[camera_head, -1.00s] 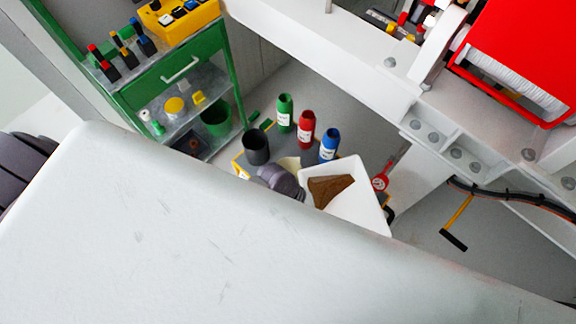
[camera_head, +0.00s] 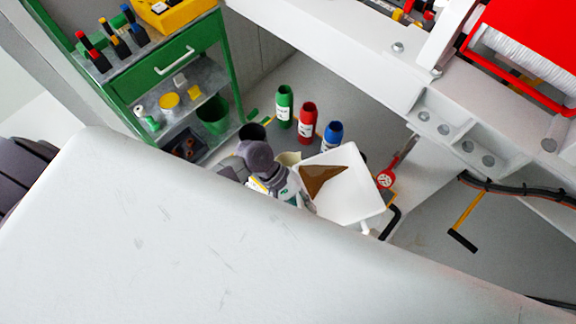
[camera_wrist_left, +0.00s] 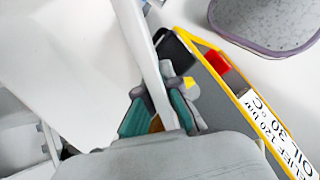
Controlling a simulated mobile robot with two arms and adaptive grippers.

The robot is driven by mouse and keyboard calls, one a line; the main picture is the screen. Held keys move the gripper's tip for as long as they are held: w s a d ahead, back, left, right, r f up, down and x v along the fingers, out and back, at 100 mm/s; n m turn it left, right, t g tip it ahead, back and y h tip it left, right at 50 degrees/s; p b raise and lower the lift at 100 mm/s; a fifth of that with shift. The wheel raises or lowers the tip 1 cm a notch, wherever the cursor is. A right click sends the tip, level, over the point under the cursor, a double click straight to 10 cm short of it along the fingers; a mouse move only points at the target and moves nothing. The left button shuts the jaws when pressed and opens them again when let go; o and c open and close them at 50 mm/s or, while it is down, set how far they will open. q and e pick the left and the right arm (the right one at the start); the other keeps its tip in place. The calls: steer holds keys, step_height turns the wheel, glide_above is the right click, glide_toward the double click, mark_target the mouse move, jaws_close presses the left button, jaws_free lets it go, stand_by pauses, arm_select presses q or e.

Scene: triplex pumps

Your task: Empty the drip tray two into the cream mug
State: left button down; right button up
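The drip tray (camera_head: 348,205) is a white, square-cornered tray with a patch of brown liquid at its upper left side. My left gripper (camera_head: 290,186) is at the tray's left edge. In the left wrist view the gripper (camera_wrist_left: 165,108) has its teal-padded fingers on both sides of the white tray wall (camera_wrist_left: 147,62), shut on it. The tray looks tilted and held up. A cream mug (camera_head: 288,158) shows only in part, between my gripper and the tray; its inside is hidden. My right gripper is not in view.
Green (camera_head: 284,107), red (camera_head: 307,122) and blue (camera_head: 333,134) bottles stand behind the tray. A dark cup (camera_head: 252,132) is left of the mug. A green cabinet (camera_head: 165,75) stands at the left. A white machine frame (camera_head: 400,75) crosses the upper right.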

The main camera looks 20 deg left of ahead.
arm_select(q)
steer(key=shift+w+a+f+b, duration=0.15)
steer(key=shift+w+a+b, duration=0.1)
steer(key=shift+b, duration=0.15)
steer(key=shift+a+r+h, duration=0.15)
steer(key=shift+r+h, duration=0.35)
steer(key=shift+a+r+b, duration=0.15)
steer(key=shift+r+b, duration=0.1)
steer(key=shift+b, duration=0.3)
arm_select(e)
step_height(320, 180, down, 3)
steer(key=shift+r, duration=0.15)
arm_select(q)
steer(key=shift+w+a+r+g+h+b, duration=0.15)
steer(key=shift+g+h+b, duration=0.15)
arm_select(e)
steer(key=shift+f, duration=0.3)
